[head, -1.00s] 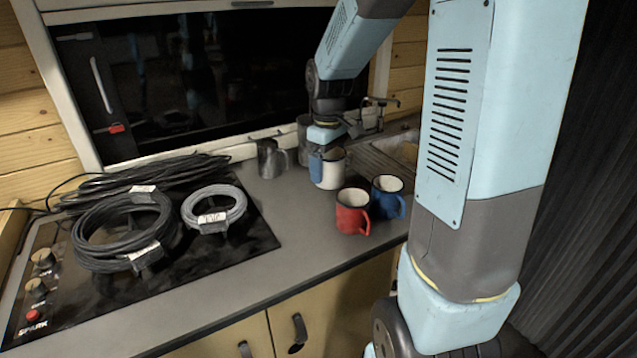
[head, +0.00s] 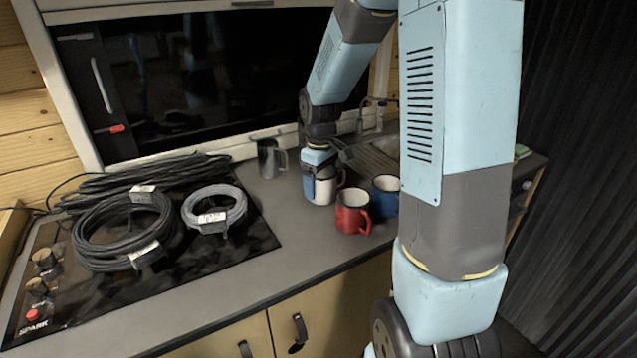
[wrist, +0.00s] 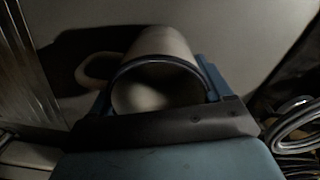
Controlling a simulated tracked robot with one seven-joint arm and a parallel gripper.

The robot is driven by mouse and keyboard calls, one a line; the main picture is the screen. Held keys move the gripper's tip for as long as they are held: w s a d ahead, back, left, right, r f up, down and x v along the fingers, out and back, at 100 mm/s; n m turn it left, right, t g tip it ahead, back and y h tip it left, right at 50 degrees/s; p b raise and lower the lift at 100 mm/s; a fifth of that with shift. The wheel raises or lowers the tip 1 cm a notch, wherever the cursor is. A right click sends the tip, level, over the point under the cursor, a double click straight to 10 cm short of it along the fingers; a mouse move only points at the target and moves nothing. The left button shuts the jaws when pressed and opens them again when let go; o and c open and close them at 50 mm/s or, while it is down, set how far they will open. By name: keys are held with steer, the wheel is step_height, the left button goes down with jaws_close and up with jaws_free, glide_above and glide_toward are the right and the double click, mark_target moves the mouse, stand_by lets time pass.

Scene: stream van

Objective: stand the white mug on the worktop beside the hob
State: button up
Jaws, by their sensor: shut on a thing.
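The white mug (head: 323,193) is in my gripper (head: 319,173), to the right of the hob (head: 255,236) and left of the red mug (head: 352,212). My gripper is shut on it from above. In the wrist view the white mug (wrist: 158,58) shows its dark rim and pale inside between my gripper's blue fingers (wrist: 160,88), with its handle to the left. I cannot tell whether its base touches the worktop (head: 290,228). Part of the mug is hidden by my gripper in the head view.
A blue mug (head: 386,197) stands just right of the red mug. A grey metal mug (head: 269,158) stands behind, left of my gripper. Coiled cables (head: 122,232) and a small grey coil (head: 214,208) lie on the hob. Bare worktop lies between the hob and the red mug.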

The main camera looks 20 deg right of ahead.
steer(key=o, duration=1.2)
steer(key=shift+f, duration=0.1)
steer(key=shift+o, duration=0.2)
step_height(320, 180, up, 12)
steer(key=f, duration=0.1)
steer(key=s+r+m+t, duration=0.2)
steer(key=s+r, duration=0.3)
steer(key=s, duration=0.6)
steer(key=s+r+m+t, duration=0.3)
steer(key=s+r+m, duration=0.1)
steer(key=s, duration=0.7)
steer(key=shift+s+r+m+t, duration=0.3)
steer(key=shift+s+r+m, duration=0.05)
steer(key=shift+r+m, duration=0.05)
